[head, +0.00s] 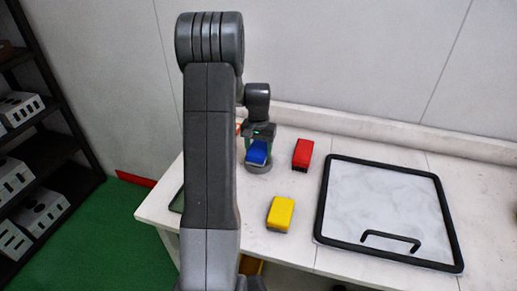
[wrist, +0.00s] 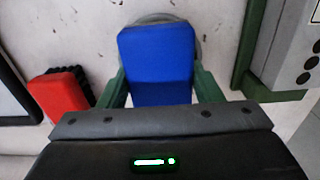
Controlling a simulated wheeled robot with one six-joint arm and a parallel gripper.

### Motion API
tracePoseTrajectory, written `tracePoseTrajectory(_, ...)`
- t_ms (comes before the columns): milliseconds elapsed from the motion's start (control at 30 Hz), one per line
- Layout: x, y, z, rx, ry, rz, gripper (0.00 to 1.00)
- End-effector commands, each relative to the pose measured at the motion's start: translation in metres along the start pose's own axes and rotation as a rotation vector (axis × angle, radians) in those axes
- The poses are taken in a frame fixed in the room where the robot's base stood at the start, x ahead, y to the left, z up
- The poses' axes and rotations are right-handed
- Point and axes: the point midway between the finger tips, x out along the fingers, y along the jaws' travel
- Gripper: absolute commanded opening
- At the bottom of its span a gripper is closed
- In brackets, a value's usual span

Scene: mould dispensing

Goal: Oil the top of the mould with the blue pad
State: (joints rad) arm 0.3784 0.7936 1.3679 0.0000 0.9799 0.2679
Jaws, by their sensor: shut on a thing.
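My gripper (head: 260,140) is shut on the blue pad (head: 257,153), with its green fingers on either side of the pad in the wrist view (wrist: 160,88). The blue pad (wrist: 157,50) shows its smooth blue face there. A round grey base shows behind or below the pad; I cannot tell whether they touch. A pale grey block with round holes, apparently the mould (wrist: 288,45), is cut off at the right of the wrist view, within a dark green tray edge (wrist: 252,45). In the head view my arm hides the mould.
A red pad (head: 303,152) and a yellow pad (head: 281,212) lie on the white table (head: 300,255). A black-framed panel (head: 452,225) with a handle covers the table's right side. A dark shelf (head: 62,125) with several grey blocks stands at the left.

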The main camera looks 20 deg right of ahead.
Motion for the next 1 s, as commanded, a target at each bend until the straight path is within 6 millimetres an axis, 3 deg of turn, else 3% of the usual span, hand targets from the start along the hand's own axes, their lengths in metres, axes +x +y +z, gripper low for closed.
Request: tracePoseTrajectory(1000,0.0089,0.0000,0.0000,0.000,0.000,0.000,0.41)
